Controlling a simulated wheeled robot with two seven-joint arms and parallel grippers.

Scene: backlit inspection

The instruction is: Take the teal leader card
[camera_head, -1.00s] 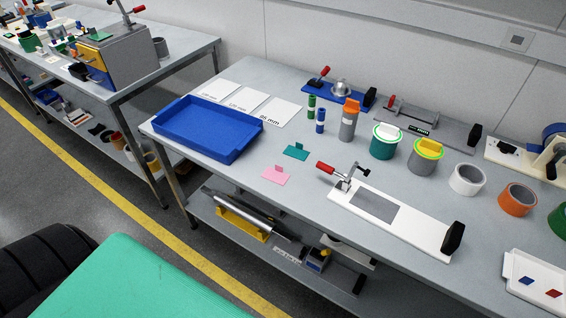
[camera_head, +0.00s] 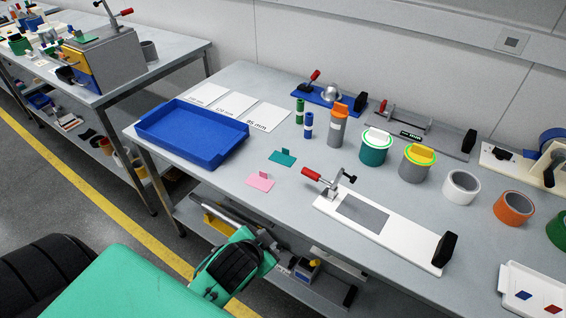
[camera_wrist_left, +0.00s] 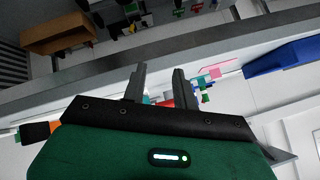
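The teal leader card (camera_head: 283,158) lies on the grey workbench with a small upright tab, behind and right of a pink card (camera_head: 260,182). In the head view, my green and black left wrist (camera_head: 235,265) is in front of the bench's near edge, clear of the card; its fingers cannot be made out there. In the left wrist view, my left gripper (camera_wrist_left: 158,82) has two dark fingers apart with nothing held between them. A pink patch shows beyond the fingers; the teal card is too small there to be sure of. My right gripper is not in view.
A blue tray (camera_head: 192,133) stands left of the cards. A white fixture (camera_head: 412,243) with a red-handled clamp (camera_head: 318,177) is to their right. Several rolls and cans, including a teal can (camera_head: 375,150), stand farther right. A lower shelf holds tools under the bench.

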